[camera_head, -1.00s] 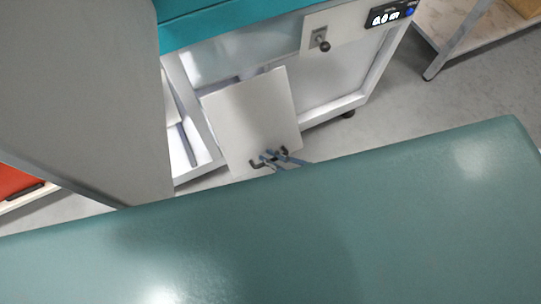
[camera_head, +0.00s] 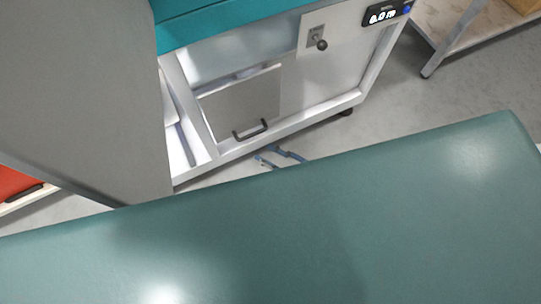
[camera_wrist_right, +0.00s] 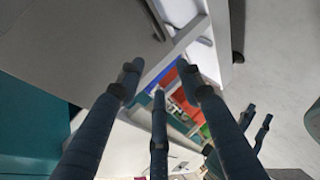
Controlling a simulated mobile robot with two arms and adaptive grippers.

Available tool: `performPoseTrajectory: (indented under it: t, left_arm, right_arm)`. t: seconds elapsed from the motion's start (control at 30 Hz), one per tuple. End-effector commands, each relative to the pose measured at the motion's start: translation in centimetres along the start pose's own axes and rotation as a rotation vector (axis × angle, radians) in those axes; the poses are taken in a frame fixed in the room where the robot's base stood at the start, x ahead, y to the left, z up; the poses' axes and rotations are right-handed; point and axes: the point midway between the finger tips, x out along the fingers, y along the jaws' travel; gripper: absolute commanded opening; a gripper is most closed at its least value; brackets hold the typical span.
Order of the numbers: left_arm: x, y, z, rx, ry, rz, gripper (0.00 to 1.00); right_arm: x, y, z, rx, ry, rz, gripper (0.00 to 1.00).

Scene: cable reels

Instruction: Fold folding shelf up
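The folding shelf (camera_head: 237,107) is a grey panel on the side of the teal-topped cart, in the head view. It lies about flush with the cart's side frame, with a black handle (camera_head: 250,128) near its lower edge. My right gripper (camera_head: 280,157) shows as blue fingers just below and right of the handle, apart from it, partly hidden by the teal surface in front. In the right wrist view its fingers (camera_wrist_right: 158,77) are spread with nothing between them. Thin dark-blue fingers (camera_wrist_right: 257,128) at the right there may be my left gripper; their opening is unclear.
The cart (camera_head: 335,104) has a white frame, a knob (camera_head: 321,45) and a small display (camera_head: 382,15). A large teal surface (camera_head: 300,230) fills the foreground. A grey panel (camera_head: 85,90) blocks the left. Another table (camera_head: 450,30) stands at the upper right, with bare floor between.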

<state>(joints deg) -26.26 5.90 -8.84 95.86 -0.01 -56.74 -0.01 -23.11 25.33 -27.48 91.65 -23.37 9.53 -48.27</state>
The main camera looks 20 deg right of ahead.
Motion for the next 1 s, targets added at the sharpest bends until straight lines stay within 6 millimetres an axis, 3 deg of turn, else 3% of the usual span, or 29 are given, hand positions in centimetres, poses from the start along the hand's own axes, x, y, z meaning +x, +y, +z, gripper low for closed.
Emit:
performPoseTrajectory:
  t: [0.17,0.5,0.7,1.0]
  left_arm:
    - [-0.1,0.1,-0.1,0.0,0.001,0.002,0.33]
    - [0.0,0.1,0.0,0.0,0.0,0.001,0.33]
    - [0.0,0.0,0.0,0.0,0.0,0.001,0.33]
    - [0.0,0.0,0.0,0.0,0.0,0.0,0.33]
  right_arm:
    - [-1.0,-0.1,-0.1,0.002,0.0,-0.002,0.36]
    - [-7.8,-0.2,-0.1,0.001,0.0,-0.004,0.36]
    - [-10.9,-0.1,0.0,0.002,0.0,-0.002,0.36]
    - [-12.0,0.0,0.0,-0.001,0.0,0.001,0.36]
